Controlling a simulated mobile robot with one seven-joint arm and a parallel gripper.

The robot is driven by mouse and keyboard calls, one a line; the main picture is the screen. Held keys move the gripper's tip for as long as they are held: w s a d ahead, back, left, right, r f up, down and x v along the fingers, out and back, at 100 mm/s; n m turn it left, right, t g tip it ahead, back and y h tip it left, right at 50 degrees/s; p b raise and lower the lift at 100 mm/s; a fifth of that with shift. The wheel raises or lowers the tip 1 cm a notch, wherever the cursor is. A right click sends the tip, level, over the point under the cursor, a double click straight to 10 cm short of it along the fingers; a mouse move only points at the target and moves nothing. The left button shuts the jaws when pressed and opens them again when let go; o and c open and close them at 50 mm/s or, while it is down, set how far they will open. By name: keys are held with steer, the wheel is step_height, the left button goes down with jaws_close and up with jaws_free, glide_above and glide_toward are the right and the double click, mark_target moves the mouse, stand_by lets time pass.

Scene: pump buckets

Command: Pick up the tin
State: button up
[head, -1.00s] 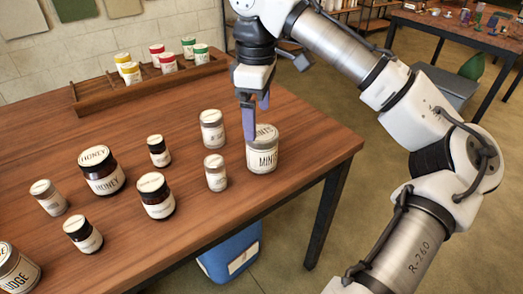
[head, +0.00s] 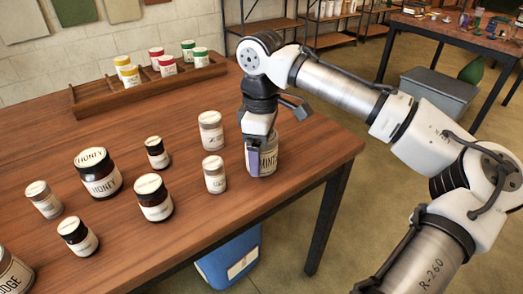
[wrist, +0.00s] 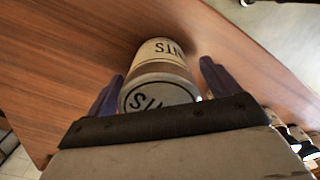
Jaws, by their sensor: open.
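The tin, a pale cylinder labelled "MINTS" (head: 269,160), stands upright near the right edge of the wooden table. In the head view my gripper (head: 257,164) points down over it, with one purple finger in front of its label and the other finger hidden. In the wrist view the tin (wrist: 161,96) shows its lid and part of its label between the two purple fingers of my gripper (wrist: 162,76). The fingers are spread wide, one on each side of the tin. I cannot tell whether either one touches it.
Two smaller pale-lidded jars (head: 211,131) (head: 215,174) stand just left of the tin. Several dark jars, including a honey jar (head: 99,174), stand further left. A wooden rack (head: 92,101) with coloured tubs is at the back. A blue bin (head: 228,259) is below the table edge.

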steer(key=c, duration=1.2)
